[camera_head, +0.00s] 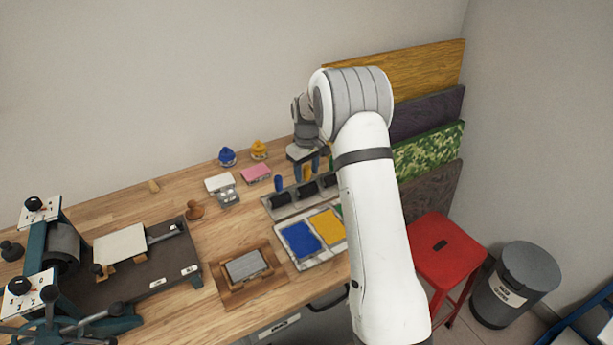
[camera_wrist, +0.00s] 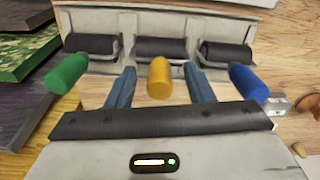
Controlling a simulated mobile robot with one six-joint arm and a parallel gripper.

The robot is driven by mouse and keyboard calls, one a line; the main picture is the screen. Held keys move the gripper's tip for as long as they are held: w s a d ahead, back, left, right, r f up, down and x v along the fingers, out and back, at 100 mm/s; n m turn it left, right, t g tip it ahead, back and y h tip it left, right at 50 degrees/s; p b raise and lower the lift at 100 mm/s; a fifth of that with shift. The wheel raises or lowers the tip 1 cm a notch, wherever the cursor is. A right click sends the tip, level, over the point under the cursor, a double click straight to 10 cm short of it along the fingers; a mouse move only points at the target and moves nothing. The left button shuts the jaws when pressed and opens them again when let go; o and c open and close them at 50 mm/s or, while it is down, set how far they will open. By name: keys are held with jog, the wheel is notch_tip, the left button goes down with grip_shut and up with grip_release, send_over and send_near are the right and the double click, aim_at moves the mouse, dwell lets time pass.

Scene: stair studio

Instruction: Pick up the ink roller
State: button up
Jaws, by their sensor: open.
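Three ink rollers with dark cylinders rest side by side in a pale rack (camera_wrist: 125,22), also seen in the head view (camera_head: 272,205). Their handles are green (camera_wrist: 68,75), yellow (camera_wrist: 160,80) and blue (camera_wrist: 248,82). The blue handle (camera_head: 278,184) shows left of my gripper in the head view. My gripper (camera_wrist: 159,68) is open, its two blue-grey fingers on either side of the yellow handle, with gaps showing. In the head view my gripper (camera_head: 306,168) is over the rack. My arm hides the green handle there.
An ink tray (camera_head: 312,262) with blue and yellow pads lies in front of the rack. A framed block (camera_head: 246,270) and a press (camera_head: 60,245) stand to the left. Stamps and a pink pad (camera_head: 256,173) sit behind. A red stool (camera_head: 448,246) and bin (camera_head: 515,285) stand right.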

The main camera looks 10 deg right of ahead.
grip_shut()
dwell(0.4)
notch_tip(320, 180, up, 10)
jog(key=shift+r+b, duration=0.1)
jog(key=shift+b, duration=0.9)
jog(key=c, duration=0.6)
grip_release()
jog(key=c, duration=0.4)
